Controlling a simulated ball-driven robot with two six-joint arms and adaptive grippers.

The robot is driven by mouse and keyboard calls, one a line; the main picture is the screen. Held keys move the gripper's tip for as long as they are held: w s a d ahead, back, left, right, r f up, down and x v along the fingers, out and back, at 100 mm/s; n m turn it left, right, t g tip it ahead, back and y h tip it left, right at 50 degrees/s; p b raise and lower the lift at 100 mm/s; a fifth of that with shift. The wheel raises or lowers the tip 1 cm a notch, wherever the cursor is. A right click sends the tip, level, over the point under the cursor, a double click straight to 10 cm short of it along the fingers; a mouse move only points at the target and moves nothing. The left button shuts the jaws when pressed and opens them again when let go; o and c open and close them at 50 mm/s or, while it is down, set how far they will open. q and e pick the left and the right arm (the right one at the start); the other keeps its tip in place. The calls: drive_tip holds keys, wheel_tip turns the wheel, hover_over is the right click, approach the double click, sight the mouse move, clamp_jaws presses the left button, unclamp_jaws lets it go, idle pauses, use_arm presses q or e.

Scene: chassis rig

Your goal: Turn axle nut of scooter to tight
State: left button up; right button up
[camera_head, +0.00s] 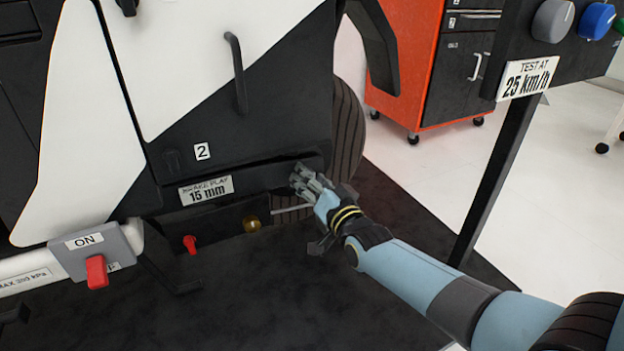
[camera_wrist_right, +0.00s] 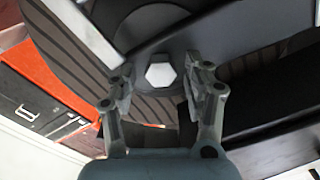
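The axle nut (camera_wrist_right: 160,72) is a pale hexagon on the grey hub beside the tyre in the right wrist view. My right gripper (camera_wrist_right: 158,80) is open. Its fingertips stand to the left and right of the nut, with a gap on each side; whether they reach its depth I cannot tell. In the head view my right gripper (camera_head: 311,183) is at the lower side of the black and white scooter (camera_head: 270,125), in front of the rear tyre (camera_head: 348,130), and the nut is hidden there. My left gripper is not in view.
A red lever switch (camera_head: 96,271) marked ON sits at lower left. A small red knob (camera_head: 190,244) and a brass round part (camera_head: 251,223) are left of my right gripper. A post with a 25 km/h sign (camera_head: 527,78) and an orange cabinet (camera_head: 408,60) stand right.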

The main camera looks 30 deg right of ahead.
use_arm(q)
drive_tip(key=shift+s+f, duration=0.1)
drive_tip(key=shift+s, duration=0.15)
use_arm(e)
drive_tip(key=s, duration=1.2)
drive_tip(key=shift+a, duration=0.35)
